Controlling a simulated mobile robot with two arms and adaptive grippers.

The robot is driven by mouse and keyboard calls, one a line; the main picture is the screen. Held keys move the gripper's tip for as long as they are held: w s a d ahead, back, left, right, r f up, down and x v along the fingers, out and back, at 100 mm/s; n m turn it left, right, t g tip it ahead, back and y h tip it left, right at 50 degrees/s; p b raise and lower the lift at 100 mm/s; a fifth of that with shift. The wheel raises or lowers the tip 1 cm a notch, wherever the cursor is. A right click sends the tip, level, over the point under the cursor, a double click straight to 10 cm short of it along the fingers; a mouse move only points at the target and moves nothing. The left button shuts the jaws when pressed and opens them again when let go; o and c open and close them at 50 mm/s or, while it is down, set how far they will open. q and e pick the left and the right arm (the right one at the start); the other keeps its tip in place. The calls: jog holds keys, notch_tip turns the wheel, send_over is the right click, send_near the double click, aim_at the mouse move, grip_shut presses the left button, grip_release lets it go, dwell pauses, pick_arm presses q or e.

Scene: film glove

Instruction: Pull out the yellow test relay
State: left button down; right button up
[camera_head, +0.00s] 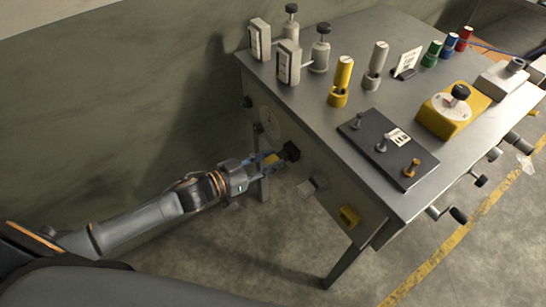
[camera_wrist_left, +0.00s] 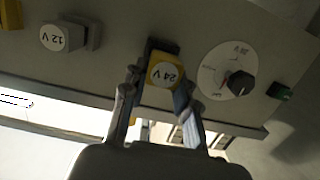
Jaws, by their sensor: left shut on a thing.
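The yellow relay (camera_wrist_left: 165,72), marked 24 V on its round white face, sits at a dark socket (camera_wrist_left: 158,44) on the bench's side panel. Its yellow body also shows small in the head view (camera_head: 271,159), in front of the black socket (camera_head: 291,151). My left gripper (camera_head: 266,160) reaches the panel from the left and is shut on the yellow relay, one finger on each side, as the left wrist view (camera_wrist_left: 158,88) shows. Whether the relay is fully seated or partly out of the socket I cannot tell. My right gripper is not in view.
A pale 12 V relay (camera_wrist_left: 56,38) and a yellow block (camera_head: 349,216) sit along the same panel. A dial with a black knob (camera_wrist_left: 238,83) is on the other side. A bench leg (camera_head: 345,266) stands below. Floor left of the panel is clear.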

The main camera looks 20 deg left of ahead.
aim_at(267, 164)
pick_arm(q)
jog(key=shift+f+p+v, duration=0.2)
jog(key=shift+p+v, duration=0.15)
jog(key=shift+v, duration=0.95)
jog(key=shift+s, duration=0.1)
jog(key=shift+p+v, duration=0.6)
jog(key=shift+v, duration=0.5)
jog(key=shift+s+a+f, duration=0.15)
jog(key=shift+s+a, duration=0.1)
jog(key=shift+s, duration=0.05)
